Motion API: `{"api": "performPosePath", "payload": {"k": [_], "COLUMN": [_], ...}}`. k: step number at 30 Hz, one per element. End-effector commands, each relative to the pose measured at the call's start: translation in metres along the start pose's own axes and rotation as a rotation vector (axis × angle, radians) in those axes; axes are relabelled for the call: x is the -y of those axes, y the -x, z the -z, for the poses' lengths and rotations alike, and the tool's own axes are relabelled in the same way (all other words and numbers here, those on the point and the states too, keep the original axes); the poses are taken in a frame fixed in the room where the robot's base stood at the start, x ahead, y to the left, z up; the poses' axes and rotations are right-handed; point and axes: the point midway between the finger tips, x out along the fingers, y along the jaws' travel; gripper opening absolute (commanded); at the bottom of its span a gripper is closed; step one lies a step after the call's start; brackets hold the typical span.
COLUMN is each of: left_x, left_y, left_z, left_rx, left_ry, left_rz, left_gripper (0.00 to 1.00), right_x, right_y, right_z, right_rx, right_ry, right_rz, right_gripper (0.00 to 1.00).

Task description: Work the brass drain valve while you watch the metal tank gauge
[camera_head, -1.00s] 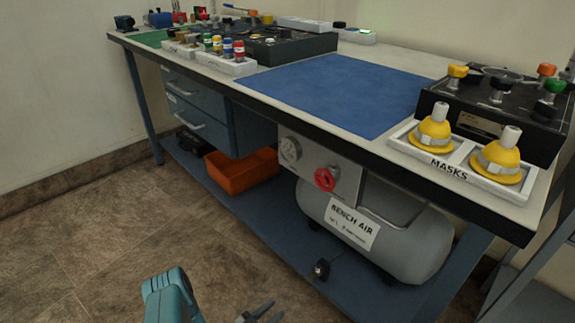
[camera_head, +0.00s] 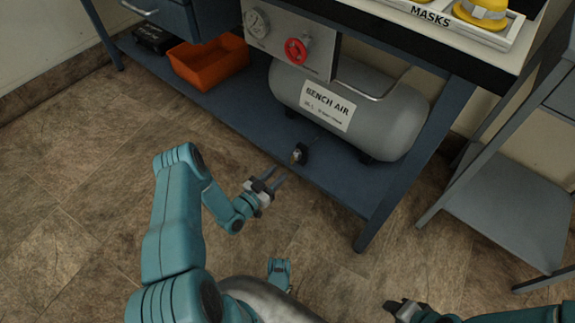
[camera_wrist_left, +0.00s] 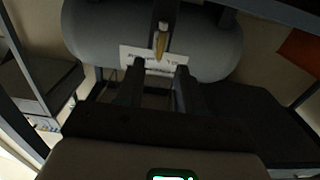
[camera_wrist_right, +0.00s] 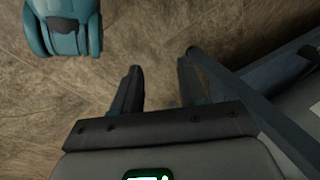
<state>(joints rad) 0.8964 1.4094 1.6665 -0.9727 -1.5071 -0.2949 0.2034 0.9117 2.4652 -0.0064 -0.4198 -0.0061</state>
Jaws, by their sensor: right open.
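The grey metal tank (camera_head: 350,108), labelled BENCH AIR, lies on the blue lower shelf. A small dark and brass fitting (camera_head: 299,153), seemingly the drain valve, sits at the shelf's front edge below the tank. In the left wrist view a brass piece (camera_wrist_left: 160,42) shows just beyond my left fingertips. My left gripper (camera_head: 278,176) is open and empty, a little left of and below the fitting, apart from it. A round pale gauge (camera_head: 256,23) is on the panel above the tank; its reading is too small to tell. My right gripper (camera_head: 398,306) is open and empty over the floor.
A red round knob (camera_head: 296,51) is on the panel beside the gauge. An orange bin (camera_head: 208,64) and a black case (camera_head: 154,39) stand on the shelf at left. A table leg (camera_head: 415,160) and a grey side rack (camera_head: 510,205) stand at right. The floor in front is clear.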

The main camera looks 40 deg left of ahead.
Motion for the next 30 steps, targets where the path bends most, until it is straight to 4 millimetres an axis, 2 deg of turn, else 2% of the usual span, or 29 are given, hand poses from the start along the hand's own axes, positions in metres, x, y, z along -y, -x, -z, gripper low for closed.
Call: {"api": "performPosePath", "payload": {"k": [3,9,13,21,23,24,25,30], "left_x": [-0.001,0.000,0.000,0.000,0.000,0.000,0.000,0.000], "left_y": [-0.027,-0.055,-0.062,-0.063,-0.063,-0.063,-0.063,-0.063], "left_z": [-0.003,-0.002,0.000,0.001,0.000,0.000,0.000,0.000], "left_rx": [-0.003,-0.001,-0.001,0.000,0.000,0.000,0.000,0.000], "left_ry": [-0.003,-0.002,0.000,0.000,0.000,0.000,0.000,0.010], "left_rz": [-0.003,-0.001,0.000,0.000,0.000,0.000,0.000,0.000], "left_gripper": [0.37,0.37,0.37,0.37,0.18,0.05,0.00,0.00], "right_x": [-0.005,-0.007,-0.008,-0.008,-0.008,-0.008,-0.008,-0.008], "right_y": [-0.014,-0.023,-0.024,-0.024,-0.024,-0.024,-0.024,-0.024], "right_z": [0.006,0.013,0.015,0.016,0.016,0.016,0.016,0.016], "right_rx": [-0.024,-0.052,-0.059,-0.061,-0.061,-0.061,-0.061,-0.060], "right_ry": [0.005,0.011,0.013,0.013,0.013,0.013,0.013,0.013], "right_rz": [0.001,0.002,0.002,0.002,0.002,0.002,0.002,0.002], "right_gripper": [0.43,0.43,0.43,0.43,0.43,0.43,0.43,0.43]}}
